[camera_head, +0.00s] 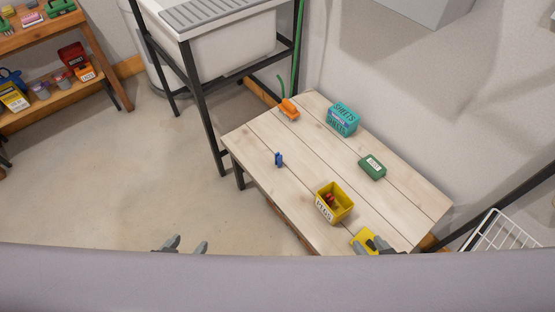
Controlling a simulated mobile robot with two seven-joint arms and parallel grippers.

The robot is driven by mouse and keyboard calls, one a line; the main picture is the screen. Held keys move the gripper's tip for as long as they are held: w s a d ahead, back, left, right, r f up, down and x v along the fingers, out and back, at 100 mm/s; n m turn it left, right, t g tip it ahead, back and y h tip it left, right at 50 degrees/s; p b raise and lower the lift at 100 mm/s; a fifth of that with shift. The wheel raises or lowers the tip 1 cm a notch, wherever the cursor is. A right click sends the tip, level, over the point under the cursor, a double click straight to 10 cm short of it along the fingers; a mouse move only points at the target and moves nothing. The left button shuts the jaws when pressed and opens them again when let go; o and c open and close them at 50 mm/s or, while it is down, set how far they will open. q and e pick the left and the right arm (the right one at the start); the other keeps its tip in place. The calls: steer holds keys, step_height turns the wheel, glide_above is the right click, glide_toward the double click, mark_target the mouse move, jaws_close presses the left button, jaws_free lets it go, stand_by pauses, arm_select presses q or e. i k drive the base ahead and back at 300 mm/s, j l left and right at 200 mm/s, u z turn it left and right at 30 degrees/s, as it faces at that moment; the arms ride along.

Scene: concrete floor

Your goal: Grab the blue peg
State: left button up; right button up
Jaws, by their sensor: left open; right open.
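The blue peg (279,159) is small and stands on the left part of the wooden table (258,139), with clear wood around it. My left gripper (186,244) shows at the bottom of the view, open and empty, in front of the floor and well short of the peg. My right gripper (386,245) is at the bottom right, by the table's near right end, over or beside a yellow item (361,240). It is open, and its lower part is hidden by a pale band across the bottom. I cannot tell whether it touches the yellow item.
A yellow bin (328,212) with red things inside stands nearer me on the table. A green box (372,167), a teal box (342,119) and an orange item (289,109) lie towards the wall. A sink stand (203,108) is behind. Floor left of the table is free.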

mark_target(279, 158)
steer(key=i+j, duration=0.25)
steer(key=i+j+z, duration=0.15)
steer(key=j+z, duration=0.15)
steer(key=i+j+z, duration=0.1)
steer(key=j+z, duration=0.25)
steer(key=l+z, duration=0.1)
steer(key=z, duration=0.8)
